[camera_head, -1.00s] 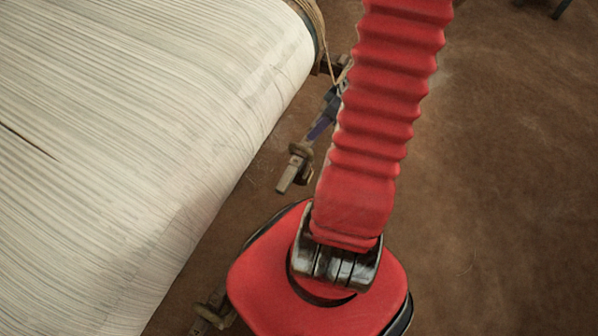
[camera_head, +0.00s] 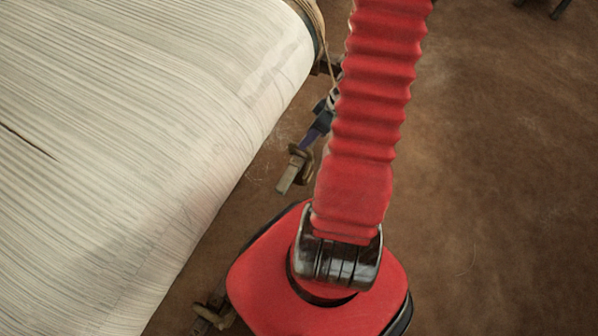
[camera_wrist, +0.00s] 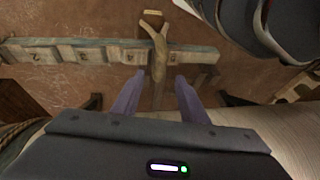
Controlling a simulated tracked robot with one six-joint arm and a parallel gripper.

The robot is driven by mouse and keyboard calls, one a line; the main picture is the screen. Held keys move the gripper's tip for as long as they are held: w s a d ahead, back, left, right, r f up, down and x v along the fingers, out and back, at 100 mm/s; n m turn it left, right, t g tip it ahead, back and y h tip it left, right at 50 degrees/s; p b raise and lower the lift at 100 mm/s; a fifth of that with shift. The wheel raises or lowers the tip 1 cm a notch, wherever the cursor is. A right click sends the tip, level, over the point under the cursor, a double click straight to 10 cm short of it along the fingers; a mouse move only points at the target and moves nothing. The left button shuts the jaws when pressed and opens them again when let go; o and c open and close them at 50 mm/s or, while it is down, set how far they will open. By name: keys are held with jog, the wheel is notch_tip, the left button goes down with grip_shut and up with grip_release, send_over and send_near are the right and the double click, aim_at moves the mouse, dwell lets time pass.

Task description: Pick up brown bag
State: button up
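In the wrist view a narrow tan-brown thing with a forked top (camera_wrist: 158,60), perhaps the brown bag, lies over or against a wooden bar ahead of my gripper. I cannot tell whether it is a bag.
The brown floor (camera_head: 500,170) at right is mostly clear.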

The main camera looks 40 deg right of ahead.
jog(key=shift+x, duration=2.25)
jog(key=shift+c, duration=0.6)
grip_shut()
